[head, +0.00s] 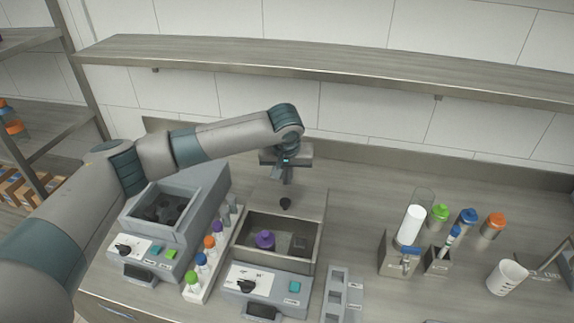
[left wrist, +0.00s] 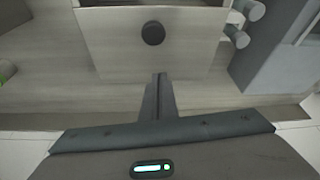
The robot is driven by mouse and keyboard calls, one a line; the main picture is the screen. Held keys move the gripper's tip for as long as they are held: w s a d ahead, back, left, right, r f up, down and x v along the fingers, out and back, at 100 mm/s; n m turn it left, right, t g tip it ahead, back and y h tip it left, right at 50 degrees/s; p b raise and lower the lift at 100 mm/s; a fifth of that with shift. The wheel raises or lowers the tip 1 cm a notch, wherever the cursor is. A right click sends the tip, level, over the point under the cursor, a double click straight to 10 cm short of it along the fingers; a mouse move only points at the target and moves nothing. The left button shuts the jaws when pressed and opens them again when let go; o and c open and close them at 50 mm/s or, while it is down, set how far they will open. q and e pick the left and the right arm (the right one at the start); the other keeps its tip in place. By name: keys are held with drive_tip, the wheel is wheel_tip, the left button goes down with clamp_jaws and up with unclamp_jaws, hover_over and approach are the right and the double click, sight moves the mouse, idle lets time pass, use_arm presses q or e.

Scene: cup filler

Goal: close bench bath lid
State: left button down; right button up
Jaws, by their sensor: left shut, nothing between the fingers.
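The bench bath (head: 268,281) stands in the middle of the bench with its basin open. A purple-capped item (head: 265,239) and a dark block sit inside the basin. Its see-through lid (head: 308,208) is raised at the back of the basin, with a dark round knob (head: 285,203) on it. My left gripper (head: 287,178) is shut and empty, just above the knob in the head view. In the left wrist view, the shut fingers (left wrist: 158,98) point towards the lid panel (left wrist: 105,45), and the knob (left wrist: 153,33) shows apart from the fingertips. My right gripper is out of view.
Left of the bath are a rack of colour-capped tubes (head: 197,288) and another open-topped device (head: 165,245). A grey slotted rack (head: 337,296) stands on its right. Bottles and a white beaker (head: 506,276) stand further right. A shelf (head: 320,60) runs along the wall above.

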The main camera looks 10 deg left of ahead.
sight(286, 189)
use_arm(q)
drive_tip(key=s, duration=0.1)
drive_tip(key=s+p, duration=0.1)
drive_tip(key=shift+s+d+f+p, duration=0.1)
drive_tip(key=shift+s+d+p, duration=0.15)
drive_tip(key=shift+s+p, duration=0.15)
drive_tip(key=shift+s+f, duration=0.1)
drive_tip(key=shift+s, duration=0.4)
drive_tip(key=shift+s+d+f, duration=0.1)
drive_tip(key=shift+f, duration=0.05)
drive_tip(key=shift+f, duration=0.1)
